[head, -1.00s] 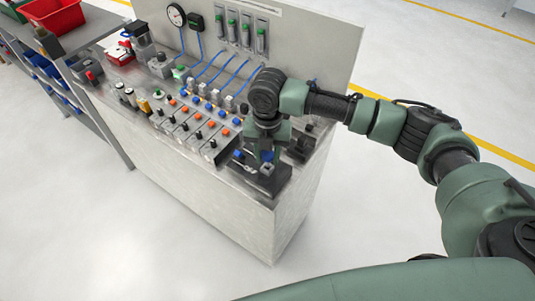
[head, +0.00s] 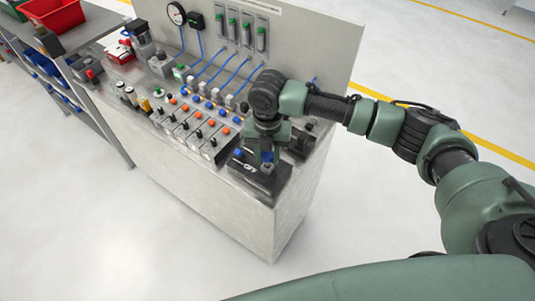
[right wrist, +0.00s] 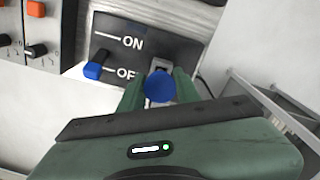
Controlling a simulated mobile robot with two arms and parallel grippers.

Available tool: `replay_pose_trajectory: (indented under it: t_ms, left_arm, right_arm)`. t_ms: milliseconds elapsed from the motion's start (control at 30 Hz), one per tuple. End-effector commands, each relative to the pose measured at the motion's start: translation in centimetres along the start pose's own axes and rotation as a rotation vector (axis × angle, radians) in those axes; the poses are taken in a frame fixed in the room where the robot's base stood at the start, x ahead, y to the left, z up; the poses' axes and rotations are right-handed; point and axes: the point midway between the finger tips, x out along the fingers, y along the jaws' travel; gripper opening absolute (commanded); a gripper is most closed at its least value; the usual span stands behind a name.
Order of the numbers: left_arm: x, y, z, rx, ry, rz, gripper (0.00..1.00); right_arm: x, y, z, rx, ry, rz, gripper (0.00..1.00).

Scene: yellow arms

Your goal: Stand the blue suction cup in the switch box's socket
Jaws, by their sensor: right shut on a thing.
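My right gripper (head: 267,160) points down over the switch box (head: 258,180) at the right front corner of the bench. It is shut on the blue suction cup (right wrist: 160,86), which sits between the green fingers in the right wrist view. The dark switch box (right wrist: 135,30) carries ON and OFF labels and a blue-tipped lever (right wrist: 95,66) beside OFF. A light grey fitting (right wrist: 162,66), apparently the socket, shows just beyond the cup and is partly covered. I cannot tell whether the cup touches it. My left gripper is not in view.
Rows of switches with orange, blue and black knobs (head: 205,128) stand left of the box. A tall back panel (head: 320,60) with gauges and blue tubes rises behind. A shelf with a red bin (head: 52,14) is at far left. The bench's front edge is close.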

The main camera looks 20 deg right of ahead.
Motion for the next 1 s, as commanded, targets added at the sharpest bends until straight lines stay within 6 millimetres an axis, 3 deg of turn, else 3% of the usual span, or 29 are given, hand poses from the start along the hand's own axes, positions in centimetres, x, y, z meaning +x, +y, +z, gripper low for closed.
replay_pose_trajectory:
  t_ms: [933, 967, 1000]
  left_arm:
    - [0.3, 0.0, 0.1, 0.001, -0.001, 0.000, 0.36]
    - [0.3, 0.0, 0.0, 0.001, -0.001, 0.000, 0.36]
    - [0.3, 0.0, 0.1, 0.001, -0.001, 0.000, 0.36]
  right_arm:
    - [1.4, 0.0, 0.0, -0.001, 0.000, 0.000, 0.00]
    - [1.4, 0.0, 0.0, 0.000, 0.000, 0.000, 0.41]
    - [1.4, 0.0, 0.0, 0.000, -0.001, 0.000, 0.52]
